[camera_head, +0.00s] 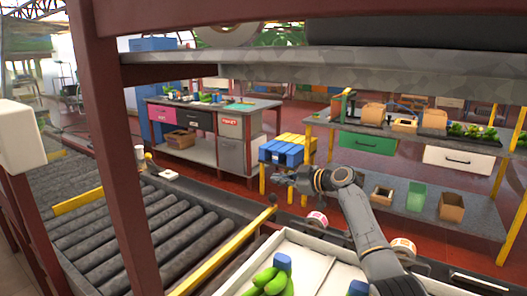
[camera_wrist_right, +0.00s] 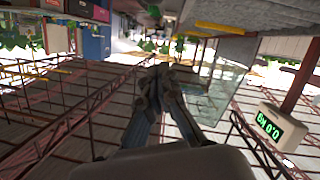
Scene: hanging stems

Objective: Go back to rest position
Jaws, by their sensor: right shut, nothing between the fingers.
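My right arm reaches up from the lower right in the head view. Its gripper (camera_head: 283,178) is held in the air in front of the blue and yellow bins, past the far edge of the white tray. The fingers are together with nothing between them. In the right wrist view the gripper (camera_wrist_right: 160,78) shows as dark fingers closed together, over a tilted view of the hall. My left gripper is not in the head view.
A white tray (camera_head: 228,288) with green fruit (camera_head: 268,280) lies at the front. A roller conveyor (camera_head: 150,235) runs at left. A red post (camera_head: 113,150) and grey overhead shelf (camera_head: 350,68) stand close. Workbenches (camera_head: 225,103) are behind. A scale display (camera_wrist_right: 282,127) shows in the wrist view.

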